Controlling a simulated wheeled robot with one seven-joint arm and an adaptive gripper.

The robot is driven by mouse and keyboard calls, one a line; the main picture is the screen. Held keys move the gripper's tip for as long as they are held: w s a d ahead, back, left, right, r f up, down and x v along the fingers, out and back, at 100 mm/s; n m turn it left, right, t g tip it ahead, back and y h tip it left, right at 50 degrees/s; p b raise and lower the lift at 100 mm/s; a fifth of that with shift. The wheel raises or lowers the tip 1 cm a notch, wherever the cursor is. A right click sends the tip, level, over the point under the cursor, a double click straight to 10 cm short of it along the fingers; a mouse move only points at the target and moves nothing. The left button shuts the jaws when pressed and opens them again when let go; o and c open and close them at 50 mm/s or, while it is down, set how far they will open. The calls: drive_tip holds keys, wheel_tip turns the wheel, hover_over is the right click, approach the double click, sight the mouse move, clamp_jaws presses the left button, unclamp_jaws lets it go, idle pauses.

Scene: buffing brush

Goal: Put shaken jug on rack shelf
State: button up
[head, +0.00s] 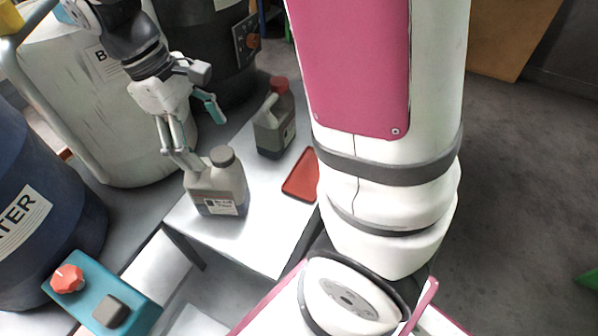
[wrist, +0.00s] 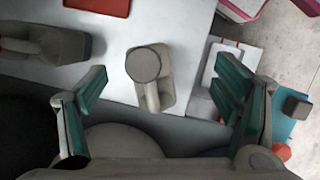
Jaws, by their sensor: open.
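A grey jug with a dark grey cap (head: 217,183) and a small label stands upright on the white table (head: 262,240), near its left edge. A second grey jug with a red cap (head: 275,122) stands farther back. I cannot tell which one is the shaken jug. My gripper (head: 205,140) is open just behind and above the grey-capped jug. In the wrist view, that jug's cap and handle (wrist: 149,66) show between the spread fingers (wrist: 158,78), apart from both. The second jug (wrist: 45,43) lies to the left there. I cannot make out a rack shelf.
A red tray (head: 301,176) lies on the table right of the jugs. A white barrel (head: 95,110) and a dark blue one (head: 40,220) stand at the left. A teal control box with a red knob (head: 100,292) is at the front left. Open floor lies right.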

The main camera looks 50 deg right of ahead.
drive_tip(key=s+r+m+t+y, duration=0.1)
drive_tip(key=s+r+m, duration=0.2)
drive_tip(key=s, duration=0.8)
drive_tip(key=s+r+m+t+y, duration=0.1)
drive_tip(key=s+r+m, duration=0.2)
drive_tip(key=s, duration=0.8)
wheel_tip(320, 180, up, 2)
drive_tip(key=shift+s+d+t, duration=0.35)
drive_tip(key=shift+t, duration=0.05)
